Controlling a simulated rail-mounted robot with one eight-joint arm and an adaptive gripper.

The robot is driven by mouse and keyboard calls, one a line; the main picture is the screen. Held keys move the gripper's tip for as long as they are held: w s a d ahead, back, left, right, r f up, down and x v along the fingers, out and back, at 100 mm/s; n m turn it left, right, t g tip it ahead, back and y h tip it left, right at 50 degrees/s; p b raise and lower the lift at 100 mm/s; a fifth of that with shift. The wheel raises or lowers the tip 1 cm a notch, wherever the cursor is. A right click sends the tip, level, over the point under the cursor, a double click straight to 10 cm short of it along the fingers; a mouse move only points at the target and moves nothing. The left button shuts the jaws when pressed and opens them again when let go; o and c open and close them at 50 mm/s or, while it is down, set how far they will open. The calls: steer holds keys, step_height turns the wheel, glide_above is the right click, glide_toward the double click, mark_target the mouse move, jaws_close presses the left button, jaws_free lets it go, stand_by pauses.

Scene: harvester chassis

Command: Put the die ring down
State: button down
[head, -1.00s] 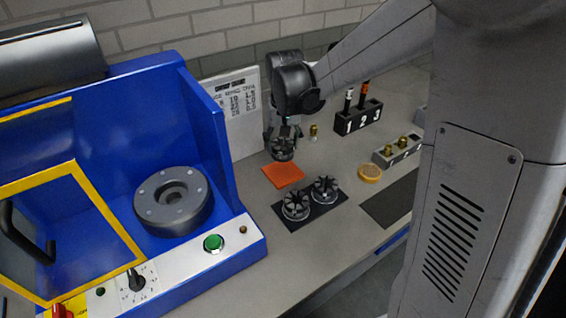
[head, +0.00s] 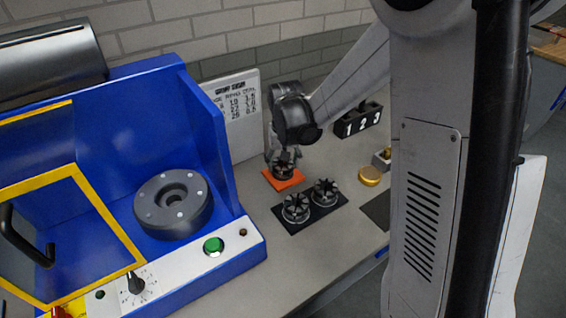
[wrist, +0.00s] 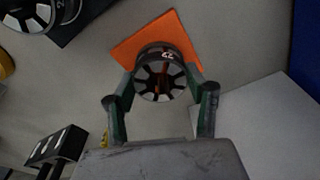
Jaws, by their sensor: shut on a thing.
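The die ring (wrist: 162,78) is a dark ring with bright segments around its inside and a white number on its rim. In the wrist view it sits between the two fingers of my gripper (wrist: 161,92), which is shut on it. The orange mat (head: 277,185) lies under the ring in the head view, and also shows behind it in the wrist view (wrist: 135,45). The ring is at or just above the mat; I cannot tell whether it touches. In the head view my gripper (head: 282,160) points down over the mat.
Two other die rings (head: 296,208) (head: 325,192) stand on a black mat (head: 290,227) just in front. A blue machine (head: 225,165) with a grey round fixture (head: 173,203) is at left. A chart board (head: 236,110), numbered block (head: 357,122) and yellow disc (head: 370,176) are nearby.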

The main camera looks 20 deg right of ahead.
steer(key=shift+f, duration=0.15)
steer(key=c, duration=0.8)
jaws_free()
step_height(320, 180, up, 12)
steer(key=s, duration=0.1)
steer(key=s+r+t, duration=0.3)
steer(key=s, duration=0.8)
steer(key=s+r+n+t, duration=0.1)
steer(key=s+r+t, duration=0.1)
steer(key=s, duration=1)
steer(key=shift+s+r+t, duration=0.15)
steer(key=shift+r+t, duration=0.25)
steer(key=shift+f, duration=0.1)
